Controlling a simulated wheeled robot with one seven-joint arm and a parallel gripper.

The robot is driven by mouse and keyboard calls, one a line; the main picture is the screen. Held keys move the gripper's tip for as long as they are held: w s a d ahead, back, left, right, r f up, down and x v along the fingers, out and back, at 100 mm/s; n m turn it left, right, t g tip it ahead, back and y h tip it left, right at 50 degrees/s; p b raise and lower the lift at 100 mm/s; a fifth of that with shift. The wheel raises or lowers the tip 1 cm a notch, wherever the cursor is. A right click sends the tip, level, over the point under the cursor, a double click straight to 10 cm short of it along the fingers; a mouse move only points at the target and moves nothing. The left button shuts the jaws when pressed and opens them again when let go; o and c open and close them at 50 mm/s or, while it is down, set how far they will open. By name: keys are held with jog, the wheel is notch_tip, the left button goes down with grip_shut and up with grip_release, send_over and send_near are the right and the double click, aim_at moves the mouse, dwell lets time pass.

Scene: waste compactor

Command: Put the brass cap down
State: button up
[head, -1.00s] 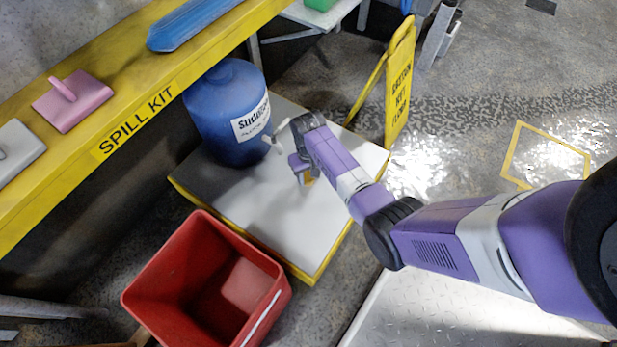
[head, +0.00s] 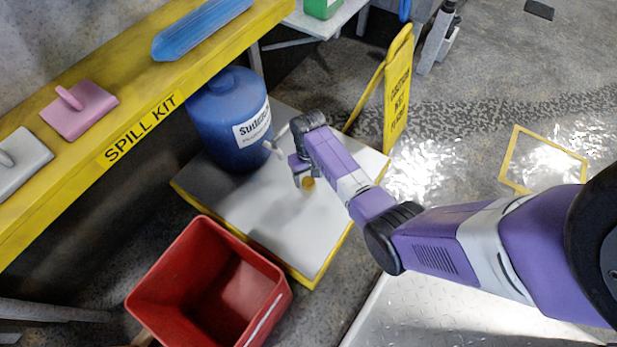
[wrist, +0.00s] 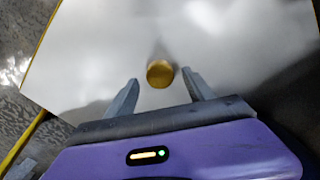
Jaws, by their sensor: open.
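The brass cap (wrist: 160,74) is a small round golden disc on the white top of a low, yellow-edged platform. It also shows in the head view (head: 309,184), just below my gripper (head: 302,180). In the wrist view my gripper (wrist: 160,90) is open, with one finger on each side just short of the cap, and neither finger appears to grip it. The blue drum (head: 232,118) with a white label and a pale spout stands at the back of the platform (head: 275,230).
A red bin (head: 205,280) stands in front of the platform. A yellow wet-floor sign (head: 397,90) stands behind it at the right. The yellow spill-kit shelf (head: 140,128) runs along the upper left. The platform's front part is clear.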

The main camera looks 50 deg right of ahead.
aim_at(309, 182)
notch_tip(309, 182, up, 10)
jog(key=f+p, duration=0.1)
jog(key=p, duration=0.3)
jog(key=s+a+f+n+t+h, duration=0.1)
jog(key=s+a+n+t, duration=0.35)
jog(key=s+a, duration=0.8)
jog(key=s+a+r+t, duration=0.2)
jog(key=s+r+t, duration=0.1)
jog(key=r, duration=0.7)
jog(key=s+a+r+n+t, duration=0.1)
jog(key=s+a+r+t, duration=0.2)
jog(key=r, duration=0.7)
jog(key=s+a+r+t+y, duration=0.1)
jog(key=s+a+r+t, duration=0.2)
jog(key=s+r, duration=0.3)
notch_tip(309, 182, up, 5)
jog(key=shift+s+t, duration=0.2)
jog(key=shift+t, duration=0.55)
jog(key=shift+r, duration=0.1)
notch_tip(309, 182, up, 31)
jog(key=p, duration=3.1)
jog(key=shift+p, duration=0.35)
